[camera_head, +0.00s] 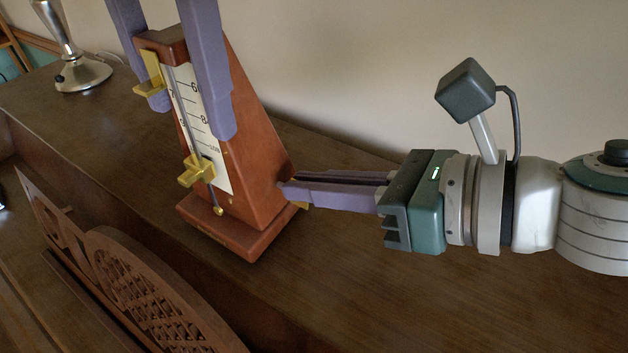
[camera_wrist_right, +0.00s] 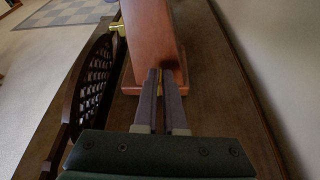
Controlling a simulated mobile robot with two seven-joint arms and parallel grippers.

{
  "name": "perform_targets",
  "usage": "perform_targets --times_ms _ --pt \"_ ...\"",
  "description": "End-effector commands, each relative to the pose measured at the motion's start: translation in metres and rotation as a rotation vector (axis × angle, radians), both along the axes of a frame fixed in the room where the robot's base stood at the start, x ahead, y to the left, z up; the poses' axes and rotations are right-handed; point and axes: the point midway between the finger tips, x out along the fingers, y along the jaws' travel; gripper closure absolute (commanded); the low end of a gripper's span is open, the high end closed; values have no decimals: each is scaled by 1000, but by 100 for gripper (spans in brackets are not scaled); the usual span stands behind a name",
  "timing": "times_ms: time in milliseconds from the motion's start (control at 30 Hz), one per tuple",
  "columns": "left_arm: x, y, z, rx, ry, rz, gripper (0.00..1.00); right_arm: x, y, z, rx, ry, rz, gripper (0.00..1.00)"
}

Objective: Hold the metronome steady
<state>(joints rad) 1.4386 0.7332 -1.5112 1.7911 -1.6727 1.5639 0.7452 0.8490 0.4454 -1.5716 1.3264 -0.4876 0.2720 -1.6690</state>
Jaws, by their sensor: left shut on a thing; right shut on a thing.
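The metronome (camera_head: 262,180) is a reddish-brown wooden pyramid with a white scale, a pendulum rod and brass fittings; it stands upright on the piano top. My left gripper (camera_head: 190,119) reaches down from above, its two purple fingers shut on the metronome's upper body, one on each side. My right gripper (camera_head: 288,188) comes in from the right, low at the metronome's side, with its fingers nearly together. A small brass piece (camera_head: 303,206), seemingly the winding key, shows at its fingertips and is mostly hidden. The metronome also shows in the right wrist view (camera_wrist_right: 152,40).
The dark wooden piano top (camera_head: 335,290) is clear in front and to the right. A carved music desk (camera_head: 150,290) stands at the lower left. A metal lamp base (camera_head: 82,75) is at the back left. The pale wall (camera_head: 350,70) rises behind.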

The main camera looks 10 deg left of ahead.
Motion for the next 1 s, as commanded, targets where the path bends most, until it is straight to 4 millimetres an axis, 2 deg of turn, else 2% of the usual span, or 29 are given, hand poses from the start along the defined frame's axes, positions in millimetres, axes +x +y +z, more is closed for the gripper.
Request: perform_targets --times_ms 600,1000 --pt "0 0 0 0 -1 0 100 9 -2 -4 154 484 -4 100" --pt "0 0 0 0 -1 -1 100 11 -3 -6 208 659 -4 100"
